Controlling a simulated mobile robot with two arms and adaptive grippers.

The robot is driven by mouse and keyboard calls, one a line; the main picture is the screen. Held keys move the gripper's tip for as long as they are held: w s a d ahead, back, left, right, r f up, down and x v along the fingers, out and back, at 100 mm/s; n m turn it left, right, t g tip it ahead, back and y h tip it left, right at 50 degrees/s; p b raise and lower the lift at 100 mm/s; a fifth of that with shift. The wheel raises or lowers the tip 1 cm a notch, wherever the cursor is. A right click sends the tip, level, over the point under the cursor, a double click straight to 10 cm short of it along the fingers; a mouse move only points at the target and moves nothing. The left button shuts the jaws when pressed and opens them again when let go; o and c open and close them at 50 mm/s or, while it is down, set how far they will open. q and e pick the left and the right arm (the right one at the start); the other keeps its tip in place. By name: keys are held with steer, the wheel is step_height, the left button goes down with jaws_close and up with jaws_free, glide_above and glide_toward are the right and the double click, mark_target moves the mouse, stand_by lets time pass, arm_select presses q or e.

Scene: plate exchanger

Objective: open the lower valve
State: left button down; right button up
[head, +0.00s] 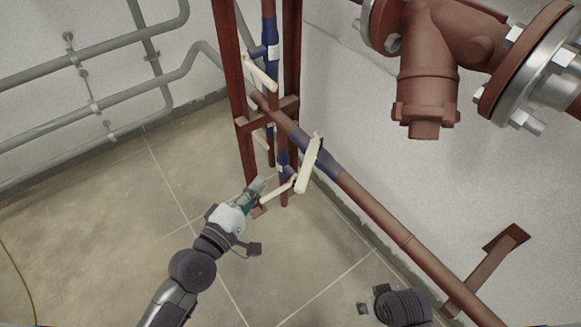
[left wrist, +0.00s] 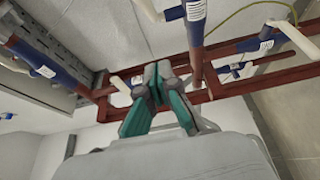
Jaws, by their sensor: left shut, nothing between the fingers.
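The lower valve, with a blue body (head: 284,164) and a cream lever handle (head: 277,194), sits low on a vertical brown pipe in the head view. The lever slants down to the left. My left gripper (head: 258,187) is shut and empty, close to the lever's left end; I cannot tell whether they touch. In the left wrist view the teal and grey fingers (left wrist: 158,82) are together, in front of the red frame. Several blue valves with cream handles show there; I cannot tell which is the lower one. My right wrist shows at the bottom right of the head view, without its fingers.
A larger valve handle (head: 310,163) on the diagonal brown pipe (head: 385,222) stands just right of the lower valve. Another handle (head: 261,73) is above. The red frame (head: 236,100) rises behind my left gripper. The tiled floor (head: 110,230) at left is clear.

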mark_target(310, 158)
arm_select(q)
steer(key=w+d, duration=0.4)
steer(key=d, duration=0.3)
steer(key=shift+w+d, duration=0.2)
steer(key=shift+w, duration=0.2)
arm_select(e)
steer(key=shift+r, duration=0.35)
arm_select(q)
steer(key=shift+d, duration=0.1)
arm_select(e)
steer(key=shift+w, duration=0.1)
